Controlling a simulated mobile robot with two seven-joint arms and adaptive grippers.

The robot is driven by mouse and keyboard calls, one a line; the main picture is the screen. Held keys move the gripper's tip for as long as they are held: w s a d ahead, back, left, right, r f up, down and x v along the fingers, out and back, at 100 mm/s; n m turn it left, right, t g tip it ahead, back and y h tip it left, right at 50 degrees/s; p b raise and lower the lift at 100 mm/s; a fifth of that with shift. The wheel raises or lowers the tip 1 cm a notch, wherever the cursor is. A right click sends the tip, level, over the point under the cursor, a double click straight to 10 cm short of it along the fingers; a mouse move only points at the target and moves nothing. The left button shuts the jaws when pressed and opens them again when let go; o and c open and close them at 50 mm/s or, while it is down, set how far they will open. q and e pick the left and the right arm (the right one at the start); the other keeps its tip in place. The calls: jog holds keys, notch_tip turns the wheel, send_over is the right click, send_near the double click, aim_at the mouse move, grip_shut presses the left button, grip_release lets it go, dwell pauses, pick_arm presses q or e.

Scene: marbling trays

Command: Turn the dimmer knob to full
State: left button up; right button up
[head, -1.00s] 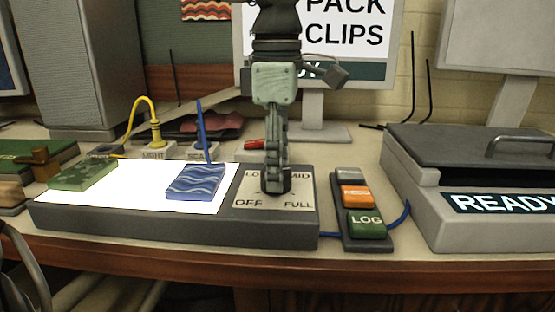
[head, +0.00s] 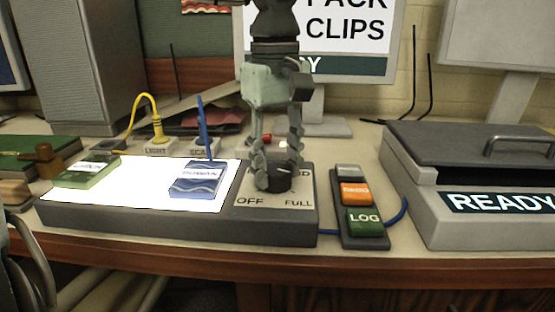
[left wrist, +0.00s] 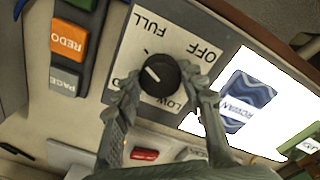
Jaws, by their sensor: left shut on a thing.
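The dark round dimmer knob (left wrist: 160,73) sits on a pale plate (left wrist: 203,72) marked OFF, LOW, FULL and a partly hidden MID. Its white mark points between FULL and MID in the left wrist view. In the head view the knob (head: 279,184) is partly hidden by my fingers. My left gripper (head: 277,172) comes down from above with one finger on each side of the knob, shut on it. Both fingers also show in the left wrist view (left wrist: 160,95). My right gripper is not in view.
Left of the knob, the lit white panel (head: 135,192) carries a blue ROWAN block (head: 197,178) and a green block (head: 87,171). A button box with an orange REDO button (head: 356,193) and a green LOG button (head: 365,221) stands close on the right. A grey READY machine (head: 415,205) is farther right.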

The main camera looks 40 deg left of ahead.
aim_at(276, 170)
pick_arm(q)
jog(key=shift+m, duration=0.5)
jog(key=o, duration=1.2)
jog(key=shift+c, duration=0.2)
notch_tip(276, 170, up, 12)
jog(key=shift+s, duration=0.1)
